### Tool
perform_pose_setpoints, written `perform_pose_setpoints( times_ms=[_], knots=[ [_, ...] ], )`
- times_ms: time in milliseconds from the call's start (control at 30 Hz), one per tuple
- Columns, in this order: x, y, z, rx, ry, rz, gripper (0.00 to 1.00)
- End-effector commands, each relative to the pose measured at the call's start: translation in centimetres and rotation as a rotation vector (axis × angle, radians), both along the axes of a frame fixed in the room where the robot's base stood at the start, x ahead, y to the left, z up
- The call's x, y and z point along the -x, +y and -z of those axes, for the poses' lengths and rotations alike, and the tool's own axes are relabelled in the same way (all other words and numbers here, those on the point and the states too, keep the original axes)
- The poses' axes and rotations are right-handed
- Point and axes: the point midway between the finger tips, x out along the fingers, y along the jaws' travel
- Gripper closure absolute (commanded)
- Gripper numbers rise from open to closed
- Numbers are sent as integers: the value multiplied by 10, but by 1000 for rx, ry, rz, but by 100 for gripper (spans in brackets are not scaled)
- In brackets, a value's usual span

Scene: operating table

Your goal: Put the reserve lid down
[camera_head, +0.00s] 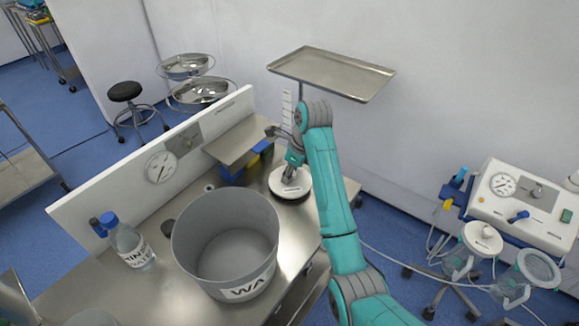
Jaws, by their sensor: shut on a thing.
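The reserve lid (300,189) is a round, pale disc at the back right of the steel table (190,280). My gripper (290,174) comes down on it from above and is shut on its middle. The fingertips are small in this view, and the gripper covers part of the lid's top. The lid looks roughly level, at or just above the table surface; I cannot tell if it touches.
A big grey open bucket (195,235) stands left and in front of the lid. A rinse bottle (130,245) is at the left. Blue and yellow items (232,174) sit below a raised shelf (235,142). A steel tray (335,72) hangs behind.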

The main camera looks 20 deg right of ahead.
Motion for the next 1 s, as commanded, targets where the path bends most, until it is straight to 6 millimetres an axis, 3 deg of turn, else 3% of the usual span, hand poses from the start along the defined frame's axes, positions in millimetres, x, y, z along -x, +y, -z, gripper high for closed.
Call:
perform_pose_setpoints(
  times_ms=[433, 467, 567, 1000],
  knots=[
    [4, 1, 6, 0, 0, 0, 100],
    [4, 1, 6, 0, 0, 0, 64],
    [4, 1, 6, 0, 0, 0, 42],
    [-1, -1, -2, 0, -2, -1, 42]
  ],
)
